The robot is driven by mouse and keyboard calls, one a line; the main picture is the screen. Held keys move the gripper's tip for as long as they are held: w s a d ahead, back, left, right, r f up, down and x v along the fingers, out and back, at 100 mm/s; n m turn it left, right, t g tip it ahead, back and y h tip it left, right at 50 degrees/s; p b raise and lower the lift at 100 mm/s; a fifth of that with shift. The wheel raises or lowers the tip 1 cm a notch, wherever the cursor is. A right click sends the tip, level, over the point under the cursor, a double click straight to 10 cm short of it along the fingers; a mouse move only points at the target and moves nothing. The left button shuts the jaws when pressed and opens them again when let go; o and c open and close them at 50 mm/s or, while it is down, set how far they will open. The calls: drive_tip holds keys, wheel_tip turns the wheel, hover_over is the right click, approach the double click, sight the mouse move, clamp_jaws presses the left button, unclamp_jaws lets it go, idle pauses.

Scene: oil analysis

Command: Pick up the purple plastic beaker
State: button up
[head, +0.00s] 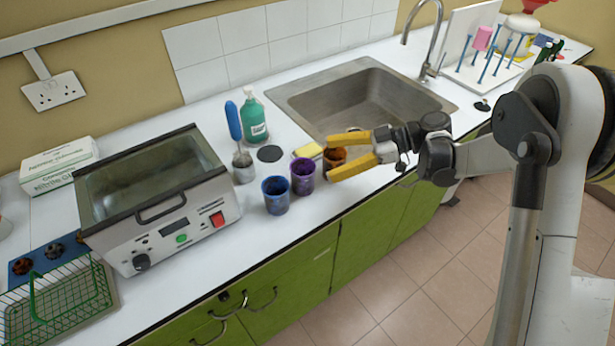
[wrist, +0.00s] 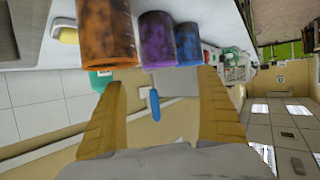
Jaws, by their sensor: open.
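The purple beaker (head: 303,176) stands upright on the white counter, between a blue beaker (head: 276,194) and an orange-brown beaker (head: 334,157). In the wrist view the purple beaker (wrist: 157,40) is in the middle, with the orange-brown beaker (wrist: 106,34) to its left and the blue beaker (wrist: 188,44) to its right. My gripper (head: 340,155) has yellow fingers and is open and empty. In the head view its fingertips are right of the purple beaker, at the orange-brown beaker, which they partly cover. In the wrist view the purple beaker lies beyond the gap between the fingertips.
A yellow sponge (head: 308,150) lies close behind the beakers. A blue-handled brush (head: 236,133) and green bottle (head: 252,118) stand behind left. A water bath (head: 160,200) is to the left, a sink (head: 360,98) behind. The counter's front edge is close to the beakers.

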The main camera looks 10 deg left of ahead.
sight(303, 167)
drive_tip(key=b+x, duration=0.1)
drive_tip(key=x, duration=0.1)
drive_tip(key=b+x, duration=0.1)
drive_tip(key=x, duration=0.2)
drive_tip(key=b+x, duration=0.1)
drive_tip(key=x, duration=0.2)
drive_tip(key=shift+f, duration=0.35)
drive_tip(key=shift+c, duration=0.5)
drive_tip(key=c, duration=1.1)
